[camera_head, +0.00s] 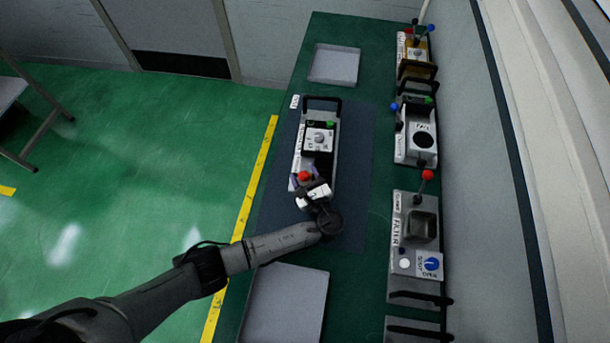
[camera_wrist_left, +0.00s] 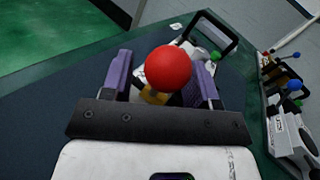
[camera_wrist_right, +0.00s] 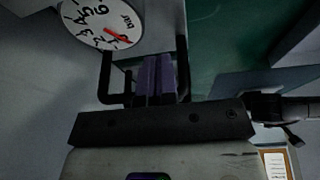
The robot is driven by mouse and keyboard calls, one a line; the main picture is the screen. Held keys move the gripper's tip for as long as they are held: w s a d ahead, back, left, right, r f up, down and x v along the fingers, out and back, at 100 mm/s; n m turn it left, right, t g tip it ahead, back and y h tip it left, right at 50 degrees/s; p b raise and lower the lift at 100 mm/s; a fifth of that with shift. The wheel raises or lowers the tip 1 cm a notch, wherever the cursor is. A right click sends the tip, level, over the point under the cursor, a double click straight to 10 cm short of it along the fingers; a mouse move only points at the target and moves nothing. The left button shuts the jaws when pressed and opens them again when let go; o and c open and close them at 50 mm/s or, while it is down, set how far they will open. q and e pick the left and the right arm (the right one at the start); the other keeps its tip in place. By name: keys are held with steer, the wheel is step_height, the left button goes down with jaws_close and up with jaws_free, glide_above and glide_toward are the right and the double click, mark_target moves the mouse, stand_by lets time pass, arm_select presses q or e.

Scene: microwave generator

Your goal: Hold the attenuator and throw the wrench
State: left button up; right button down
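A white unit (camera_head: 318,143) with a black loop handle and a green knob lies on the dark mat on the table. Its red ball knob (camera_head: 303,176) is at its near end. I cannot read a label that tells which unit is the attenuator. My left gripper (camera_head: 309,185) is at that knob. In the left wrist view its purple fingers are spread, one on each side of the red ball (camera_wrist_left: 168,68), with gaps visible. My right gripper (camera_wrist_right: 156,78) shows only in its wrist view, fingers together inside a black loop handle (camera_wrist_right: 103,75); no grip on it is visible.
Several units line the right side of the table, among them one labelled FILTER (camera_head: 395,232) with a red-ball lever (camera_head: 427,175). Grey trays lie at the far end (camera_head: 335,65) and near end (camera_head: 285,300). A dial gauge (camera_wrist_right: 100,22) is near my right gripper.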

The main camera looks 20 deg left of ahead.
arm_select(q)
jaws_close()
stand_by(0.3)
stand_by(0.3)
steer(key=shift+f, duration=0.35)
stand_by(0.3)
steer(key=shift+s, duration=0.1)
stand_by(0.4)
